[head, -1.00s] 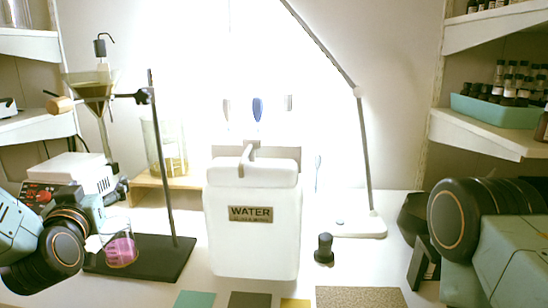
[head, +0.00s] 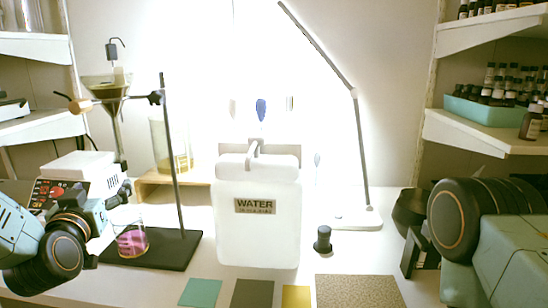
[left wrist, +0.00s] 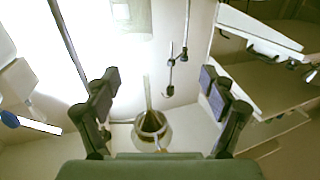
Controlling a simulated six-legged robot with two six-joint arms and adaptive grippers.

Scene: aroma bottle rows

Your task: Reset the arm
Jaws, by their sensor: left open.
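My left arm comes in from the left in the head view. Its gripper (head: 122,190) is beside the white device and the stand, and looks small and partly hidden there. In the left wrist view the two dark fingers (left wrist: 159,88) are wide apart with nothing between them. Beyond them a glass funnel (left wrist: 151,126) shows. My right arm is at the right edge of the head view. Dark parts (head: 411,232) beside it may be its gripper, but their opening cannot be made out.
A white WATER container (head: 258,230) stands mid-table. A stand with a funnel (head: 107,88) and a beaker of pink liquid (head: 132,240) are at left. A black-capped item (head: 323,240) and a lamp base (head: 352,220) are right of the container. Shelves (head: 480,137) hold bottles.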

